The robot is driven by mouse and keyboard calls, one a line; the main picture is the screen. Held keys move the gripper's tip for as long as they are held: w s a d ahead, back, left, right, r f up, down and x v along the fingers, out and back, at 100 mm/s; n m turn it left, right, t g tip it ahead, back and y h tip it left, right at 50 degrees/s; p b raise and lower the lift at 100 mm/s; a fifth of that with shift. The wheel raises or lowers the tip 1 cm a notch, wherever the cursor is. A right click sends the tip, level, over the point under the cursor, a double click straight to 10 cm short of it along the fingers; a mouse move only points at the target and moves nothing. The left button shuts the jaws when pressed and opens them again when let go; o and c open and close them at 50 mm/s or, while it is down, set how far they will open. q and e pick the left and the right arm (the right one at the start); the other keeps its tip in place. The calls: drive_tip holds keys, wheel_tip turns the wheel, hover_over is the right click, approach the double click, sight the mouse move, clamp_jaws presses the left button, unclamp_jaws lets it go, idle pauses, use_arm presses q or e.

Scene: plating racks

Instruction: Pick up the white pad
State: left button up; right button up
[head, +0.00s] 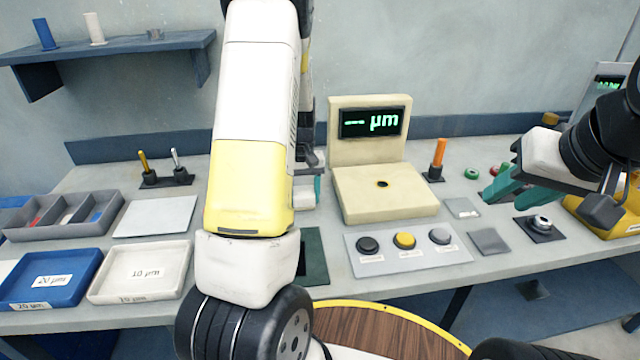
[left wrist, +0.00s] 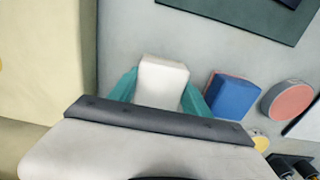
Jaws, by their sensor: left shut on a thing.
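The white pad (left wrist: 162,82) is a small pale block between the two teal fingers of my left gripper (left wrist: 160,98) in the left wrist view. The fingers are shut on its sides. In the head view my left gripper (head: 314,190) is largely hidden behind my own arm, just left of the cream gauge. Whether the pad touches the table is unclear. My right gripper (head: 500,190) has teal fingers over the right side of the table; its opening is not clear.
A blue block (left wrist: 233,96) and a red-topped round piece (left wrist: 288,100) lie right of the pad. The cream gauge (head: 385,190) stands close by, with a button panel (head: 380,262) before it. A white tray (head: 185,275) and a blue tray (head: 88,270) are at left.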

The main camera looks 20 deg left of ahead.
sight(303, 191)
use_arm(q)
drive_tip(key=shift+r, duration=0.5)
wheel_tip(303, 191, up, 2)
drive_tip(key=shift+r, duration=0.2)
drive_tip(key=s+d, duration=0.2)
drive_tip(key=s, duration=0.2)
drive_tip(key=s+d, duration=0.2)
drive_tip(key=s, duration=0.3)
drive_tip(key=s+d+r, duration=0.1)
drive_tip(key=s+d, duration=0.2)
drive_tip(key=s, duration=0.2)
drive_tip(key=shift+s+d+r, duration=0.1)
drive_tip(key=shift+s, duration=0.05)
